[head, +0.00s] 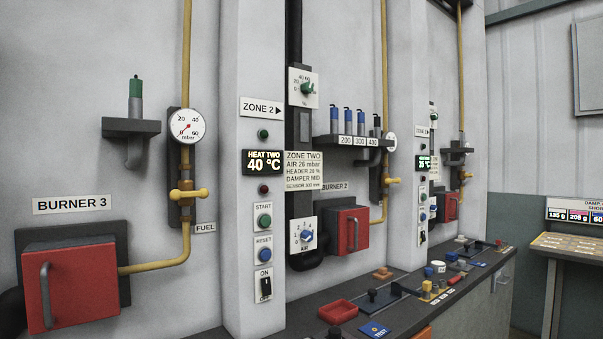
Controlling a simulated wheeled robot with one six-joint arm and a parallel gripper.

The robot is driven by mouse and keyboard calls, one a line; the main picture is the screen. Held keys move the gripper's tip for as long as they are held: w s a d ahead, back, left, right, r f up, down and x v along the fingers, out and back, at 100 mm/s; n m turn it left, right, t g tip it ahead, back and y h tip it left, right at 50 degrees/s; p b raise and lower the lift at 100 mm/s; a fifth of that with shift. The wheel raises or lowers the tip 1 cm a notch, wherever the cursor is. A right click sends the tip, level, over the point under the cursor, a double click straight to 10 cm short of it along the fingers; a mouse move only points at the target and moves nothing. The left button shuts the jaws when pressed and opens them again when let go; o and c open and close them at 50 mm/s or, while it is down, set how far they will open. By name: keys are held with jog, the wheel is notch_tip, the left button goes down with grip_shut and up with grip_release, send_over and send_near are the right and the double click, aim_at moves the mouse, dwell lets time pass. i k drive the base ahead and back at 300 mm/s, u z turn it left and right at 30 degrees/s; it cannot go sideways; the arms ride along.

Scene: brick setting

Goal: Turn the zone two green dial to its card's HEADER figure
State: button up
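The zone two green dial (307,88) is on a white plate high on the dark vertical duct, right of the ZONE 2 sign (262,108). Its scale shows figures such as 20 and 40 and a % mark; its pointer is too small to read surely. The zone two card (304,170) hangs below it on the duct. Its lines read AIR 26 mbar, HEADER 28 % (second digit not quite sharp), DAMPER MID and SENSOR 300 mm. A blue dial (307,236) sits lower on the duct. My gripper is not in view.
A shelf (330,141) with several blue-topped probes juts out right of the duct. The HEAT TWO display (262,162) reads 40 °C above START, RESET and ON controls. A dark bench (300,322) with a red tray (338,312) and small parts runs along the wall below.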

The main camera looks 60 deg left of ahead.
aim_at(307, 88)
jog(key=u, duration=0.45)
jog(key=i, duration=0.65)
jog(key=u, duration=1.1)
jog(key=i, duration=0.5)
jog(key=u, duration=0.55)
jog(key=k, duration=0.6)
jog(key=z, duration=0.5)
jog(key=i, duration=1.5)
jog(key=u, duration=0.75)
